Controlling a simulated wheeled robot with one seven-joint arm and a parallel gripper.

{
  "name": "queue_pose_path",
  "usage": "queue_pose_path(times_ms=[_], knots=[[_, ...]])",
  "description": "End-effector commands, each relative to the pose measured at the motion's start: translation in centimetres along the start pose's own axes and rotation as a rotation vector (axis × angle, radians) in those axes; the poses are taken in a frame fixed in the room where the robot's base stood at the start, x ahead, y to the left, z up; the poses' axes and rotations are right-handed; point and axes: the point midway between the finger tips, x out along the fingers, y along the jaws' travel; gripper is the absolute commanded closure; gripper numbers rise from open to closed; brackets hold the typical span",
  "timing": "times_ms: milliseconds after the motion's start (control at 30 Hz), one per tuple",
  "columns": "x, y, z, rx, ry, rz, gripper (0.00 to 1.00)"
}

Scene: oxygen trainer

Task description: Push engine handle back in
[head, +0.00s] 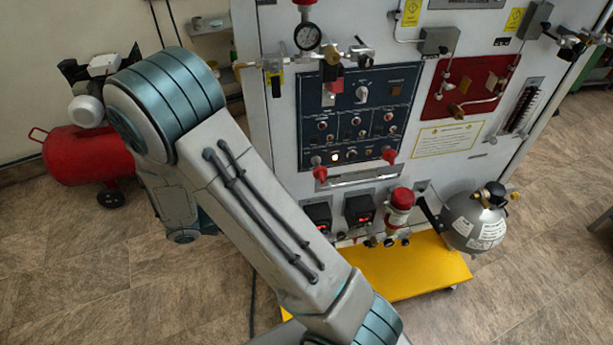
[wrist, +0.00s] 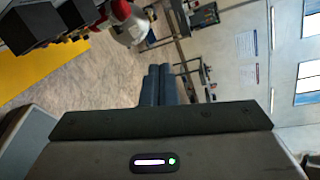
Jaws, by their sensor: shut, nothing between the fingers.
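The oxygen trainer panel (head: 285,140) stands at the centre right of the head view. I cannot tell which part is the engine handle. My gripper (wrist: 161,70) shows in the wrist view as two blue-grey fingers side by side, shut and empty. They point toward open room and appear to touch nothing. My gripper is outside the head view, where my arm runs off the bottom edge.
A yellow base (head: 425,270) juts out under the trainer, with a grey tank (head: 475,222) at its right. A red compressor (head: 85,155) stands at the left. In the wrist view, dark boxes (wrist: 35,25) fill the upper left corner. The floor at right is mostly clear.

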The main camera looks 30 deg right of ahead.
Motion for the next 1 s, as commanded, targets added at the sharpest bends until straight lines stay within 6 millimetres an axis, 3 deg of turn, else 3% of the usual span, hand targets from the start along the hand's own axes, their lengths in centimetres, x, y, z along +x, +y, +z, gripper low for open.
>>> queue_pose_path(times_ms=[100, 233, 667, 867, 1000], knots=[[-0.9, 1.1, 0.7, -0.176, -0.110, -0.086, 1.00], [-1.4, 1.9, 1.1, -0.286, -0.174, -0.144, 1.00], [-1.6, 2.2, 1.2, -0.326, -0.196, -0.165, 1.00], [-0.1, 1.8, 1.6, -0.326, -0.193, -0.166, 1.00], [2.5, 1.4, 2.1, -0.326, -0.191, -0.166, 1.00]])
